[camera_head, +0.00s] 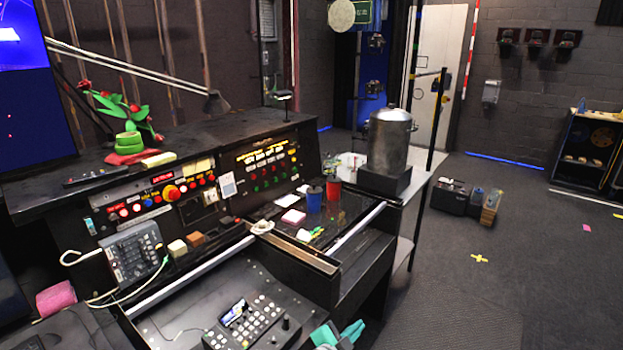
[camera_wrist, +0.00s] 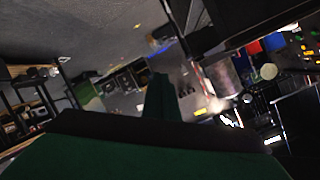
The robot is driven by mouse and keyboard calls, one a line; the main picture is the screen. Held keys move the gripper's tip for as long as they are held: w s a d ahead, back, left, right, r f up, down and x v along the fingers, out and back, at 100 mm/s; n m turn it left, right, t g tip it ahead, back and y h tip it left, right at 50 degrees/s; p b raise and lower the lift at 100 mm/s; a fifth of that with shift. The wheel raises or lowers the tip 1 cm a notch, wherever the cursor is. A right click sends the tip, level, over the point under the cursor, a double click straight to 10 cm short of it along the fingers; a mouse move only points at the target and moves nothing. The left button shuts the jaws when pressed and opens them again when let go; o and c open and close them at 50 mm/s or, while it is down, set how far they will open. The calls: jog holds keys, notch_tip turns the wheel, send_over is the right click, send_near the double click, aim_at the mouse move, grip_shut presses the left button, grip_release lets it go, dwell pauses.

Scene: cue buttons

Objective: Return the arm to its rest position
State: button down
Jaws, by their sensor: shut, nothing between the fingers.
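My gripper (camera_wrist: 159,84) shows in the wrist view as a dark green body along the bottom with a narrow finger part standing up at the middle. Its fingers are together and nothing is held between them. In the head view I see no clear arm. A teal shape (camera_head: 340,335) is cut off at the bottom edge there, and I cannot tell whether it is part of my gripper. The cue button panel (camera_head: 165,195) has a large red knob (camera_head: 171,192) and several small coloured buttons. Nothing is seen touching the gripper.
A black console with a keypad (camera_head: 252,322) fills the left and front. A red cup (camera_head: 333,191) and a blue cup (camera_head: 314,199) stand on it. A metal canister (camera_head: 389,140) stands behind. Open dark floor (camera_head: 500,290) lies to the right, with a shelf (camera_head: 590,152) by the wall.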

jog(key=s+a+f+n+t+y, duration=0.1)
jog(key=s+f+n+y, duration=0.15)
jog(key=s+n, duration=0.45)
jog(key=s+a+f+n+t+y, duration=0.15)
jog(key=s+f, duration=0.25)
jog(key=s, duration=0.7)
jog(key=s+f+n+t+y, duration=0.1)
jog(key=s+f+n+y, duration=0.2)
jog(key=s+n, duration=0.45)
jog(key=s+a+r, duration=0.2)
jog(key=s+a, duration=0.1)
jog(key=s, duration=0.4)
jog(key=s+a+r+m+y, duration=0.1)
jog(key=s+a+r, duration=0.2)
jog(key=s, duration=0.5)
jog(key=s+a+r, duration=0.2)
jog(key=s+a, duration=0.1)
jog(key=s, duration=0.4)
jog(key=shift+s+a+r+y, duration=0.25)
jog(key=shift+s+a+y, duration=0.05)
jog(key=shift+s+a, duration=0.1)
jog(key=shift+t, duration=0.25)
